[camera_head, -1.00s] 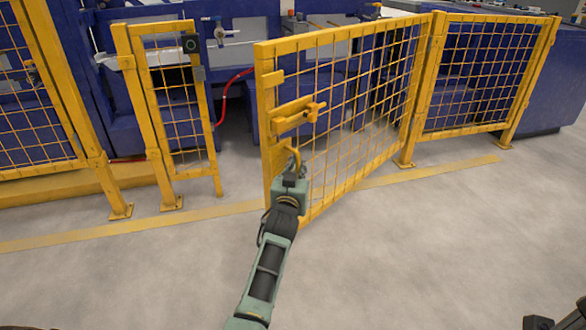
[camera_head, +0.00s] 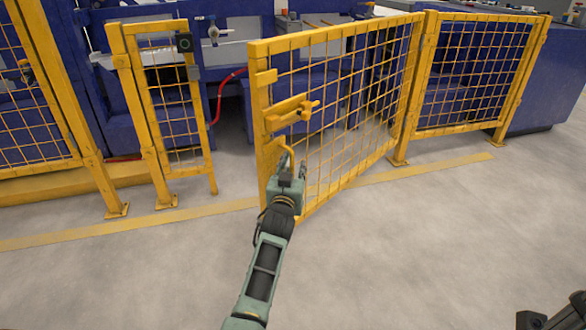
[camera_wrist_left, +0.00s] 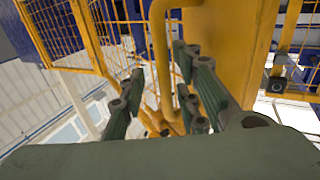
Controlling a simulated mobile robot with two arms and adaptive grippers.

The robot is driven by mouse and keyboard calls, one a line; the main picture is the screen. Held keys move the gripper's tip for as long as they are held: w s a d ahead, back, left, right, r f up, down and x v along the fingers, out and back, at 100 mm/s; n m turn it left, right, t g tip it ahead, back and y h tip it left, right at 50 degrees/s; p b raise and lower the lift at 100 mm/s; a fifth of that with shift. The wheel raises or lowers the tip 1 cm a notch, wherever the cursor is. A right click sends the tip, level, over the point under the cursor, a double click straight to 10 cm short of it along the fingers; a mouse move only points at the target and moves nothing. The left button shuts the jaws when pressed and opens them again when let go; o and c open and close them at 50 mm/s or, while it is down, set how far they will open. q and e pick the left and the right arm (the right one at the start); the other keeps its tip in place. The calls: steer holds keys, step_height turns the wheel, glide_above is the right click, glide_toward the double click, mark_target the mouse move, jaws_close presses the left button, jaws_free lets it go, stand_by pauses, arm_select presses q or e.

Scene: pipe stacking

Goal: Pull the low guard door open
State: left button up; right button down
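The low guard door (camera_head: 340,38), a yellow frame with wire mesh, stands ajar. Its free edge at the left is swung out toward me, with a clear gap to the narrow fixed panel. A yellow latch (camera_head: 290,114) sits on its free side. Below it is a bent yellow bar handle (camera_head: 288,152), also in the left wrist view (camera_wrist_left: 160,60). My left gripper (camera_head: 290,168) is at this handle. In the left wrist view its fingers stand apart on either side of the bar, with space around it. My right gripper is not clearly shown.
A narrow fixed mesh panel (camera_head: 150,110) stands left of the gap. A fixed panel (camera_head: 470,75) continues right of the hinge post (camera_head: 412,90). Blue machinery (camera_head: 235,110) is behind the fence. The grey floor (camera_head: 420,250) in front is clear.

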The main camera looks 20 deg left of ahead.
arm_select(q)
steer(key=shift+d, duration=0.1)
steer(key=v, duration=1.2)
steer(key=shift+r, duration=0.1)
steer(key=shift+c, duration=0.5)
